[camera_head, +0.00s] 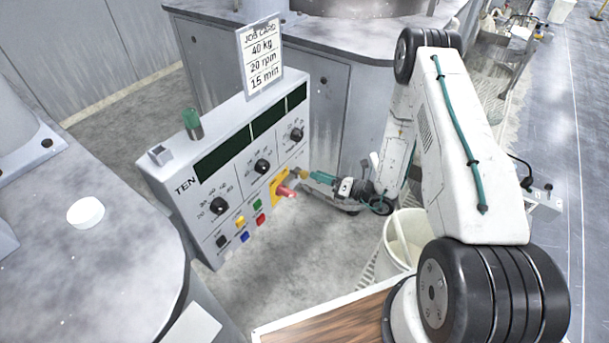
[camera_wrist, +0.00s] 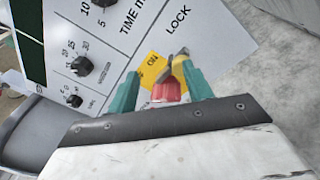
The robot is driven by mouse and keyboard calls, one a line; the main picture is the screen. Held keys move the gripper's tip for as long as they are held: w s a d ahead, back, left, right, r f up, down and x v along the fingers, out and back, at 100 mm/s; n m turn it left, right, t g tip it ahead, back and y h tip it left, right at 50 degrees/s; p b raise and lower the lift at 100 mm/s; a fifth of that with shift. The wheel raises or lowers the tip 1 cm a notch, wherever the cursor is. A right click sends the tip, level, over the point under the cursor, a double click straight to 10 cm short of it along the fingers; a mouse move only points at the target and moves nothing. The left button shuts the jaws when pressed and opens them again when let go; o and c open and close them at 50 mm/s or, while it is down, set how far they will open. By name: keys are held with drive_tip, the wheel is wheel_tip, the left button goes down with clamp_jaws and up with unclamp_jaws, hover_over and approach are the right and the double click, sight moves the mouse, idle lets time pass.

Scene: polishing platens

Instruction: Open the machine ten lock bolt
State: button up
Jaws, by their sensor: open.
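The TEN machine panel (camera_head: 240,165) stands upright at the left of centre in the head view. Its lock is a yellow plate (camera_head: 279,183) with a red knob (camera_head: 288,191) at the panel's lower right. In the wrist view the yellow plate (camera_wrist: 152,66) sits below the word LOCK, with a brass and grey bolt piece (camera_wrist: 179,62) beside it and the red knob (camera_wrist: 168,89) in front. My gripper (camera_head: 304,175) is at the lock. Its teal fingers are open, one on each side of the red knob in the wrist view (camera_wrist: 162,73). I cannot tell whether they touch it.
Three black dials, including one at the panel's right (camera_head: 296,134), and several coloured buttons (camera_head: 241,221) are close by. A job card (camera_head: 260,55) stands on top. A white bucket (camera_head: 401,237) is below my arm. Bare floor lies in front of the panel.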

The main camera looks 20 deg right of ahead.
sight(307, 176)
drive_tip(key=shift+m+t+h, duration=0.5)
drive_tip(key=shift+m+h, duration=0.1)
drive_tip(key=shift+m, duration=0.3)
drive_tip(key=w+a+f, duration=0.2)
drive_tip(key=w, duration=0.1)
drive_tip(key=w+a+f, duration=0.1)
drive_tip(key=w+a, duration=0.1)
drive_tip(key=shift+w+f, duration=0.15)
drive_tip(key=shift+f, duration=0.05)
drive_tip(key=shift+d, duration=0.1)
drive_tip(key=shift+c, duration=0.2)
